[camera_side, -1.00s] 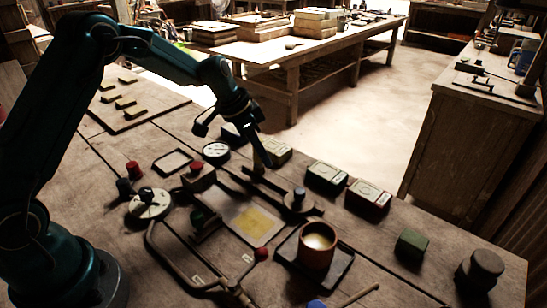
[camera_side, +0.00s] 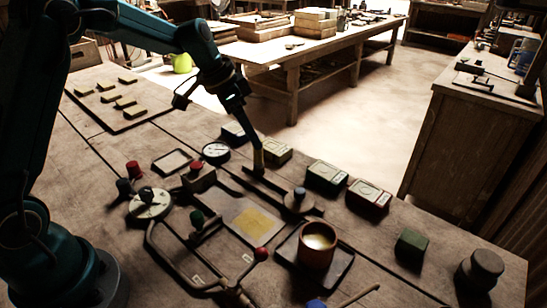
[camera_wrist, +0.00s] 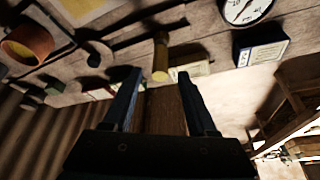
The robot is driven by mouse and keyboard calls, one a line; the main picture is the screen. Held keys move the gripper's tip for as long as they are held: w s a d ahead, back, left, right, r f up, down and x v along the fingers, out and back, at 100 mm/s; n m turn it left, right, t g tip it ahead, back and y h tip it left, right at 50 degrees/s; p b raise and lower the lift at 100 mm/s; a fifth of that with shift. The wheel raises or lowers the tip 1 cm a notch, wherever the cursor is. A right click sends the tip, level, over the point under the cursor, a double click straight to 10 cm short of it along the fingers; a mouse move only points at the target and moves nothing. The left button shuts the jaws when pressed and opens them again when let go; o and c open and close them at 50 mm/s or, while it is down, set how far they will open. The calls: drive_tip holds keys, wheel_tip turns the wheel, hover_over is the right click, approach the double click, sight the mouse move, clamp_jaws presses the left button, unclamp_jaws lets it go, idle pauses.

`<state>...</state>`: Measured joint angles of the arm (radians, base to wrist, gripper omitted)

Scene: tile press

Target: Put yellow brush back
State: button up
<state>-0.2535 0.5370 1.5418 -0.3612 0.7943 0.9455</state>
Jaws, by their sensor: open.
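The yellow brush (camera_side: 258,160) stands upright at the far end of a dark wooden rack bar (camera_side: 265,182). Whether its lower end is fully seated is hidden. My gripper (camera_side: 250,141) is just above the brush and tilted. In the wrist view, the fingers of my gripper (camera_wrist: 160,73) are spread apart, with the round yellow end of the brush (camera_wrist: 161,58) just beyond the gap between their tips. Nothing is held between the fingers.
Small boxes (camera_side: 327,177) line the back edge. A round gauge (camera_side: 215,152) lies to the left. An orange cup (camera_side: 316,250) stands on a dark tray. A press frame with a red knob (camera_side: 262,254) is in front.

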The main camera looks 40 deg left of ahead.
drive_tip(key=s+d+r+n+y, duration=0.15)
drive_tip(key=s+d+r, duration=0.25)
drive_tip(key=s+r, duration=0.7)
drive_tip(key=s+f+n+t, duration=0.1)
drive_tip(key=s+f+n, duration=0.3)
drive_tip(key=s, duration=0.9)
drive_tip(key=shift+d+f+t, duration=0.3)
drive_tip(key=shift+d+f, duration=0.1)
drive_tip(key=shift+f, duration=0.2)
